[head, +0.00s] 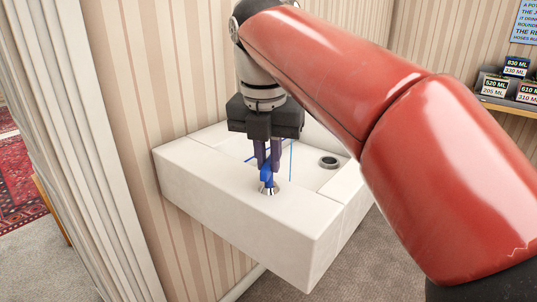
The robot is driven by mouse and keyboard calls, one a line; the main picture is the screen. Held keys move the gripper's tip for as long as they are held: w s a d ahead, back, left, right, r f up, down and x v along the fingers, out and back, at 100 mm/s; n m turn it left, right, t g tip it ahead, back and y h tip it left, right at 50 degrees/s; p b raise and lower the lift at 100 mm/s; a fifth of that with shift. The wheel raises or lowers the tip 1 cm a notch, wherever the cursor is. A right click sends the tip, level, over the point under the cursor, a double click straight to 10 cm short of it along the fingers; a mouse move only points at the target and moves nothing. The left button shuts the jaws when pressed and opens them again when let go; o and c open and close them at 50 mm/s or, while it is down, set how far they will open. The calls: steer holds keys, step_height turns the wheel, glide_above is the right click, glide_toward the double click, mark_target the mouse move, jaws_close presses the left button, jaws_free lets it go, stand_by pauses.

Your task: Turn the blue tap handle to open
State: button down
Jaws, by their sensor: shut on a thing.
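The blue tap handle (266,174) stands on a small metal base (269,188) on the front ledge of a white basin (220,193). My gripper (267,165) points straight down over it, with its dark fingers shut on the blue handle. The fingers hide part of the handle, so its exact turn angle is hard to tell. Thin blue lines show behind the fingers; I cannot tell what they belong to.
A dark round fitting (329,162) sits on the basin's right side. The basin is against a striped wall (165,80). A shelf with labelled boxes (507,85) is at the far right. A white door frame (70,130) stands at the left.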

stand_by(0.3)
steer(key=n, duration=0.5)
steer(key=shift+y, duration=0.4)
steer(key=c, duration=1.3)
jaws_free()
steer(key=shift+r, duration=0.15)
steer(key=shift+r, duration=3.35)
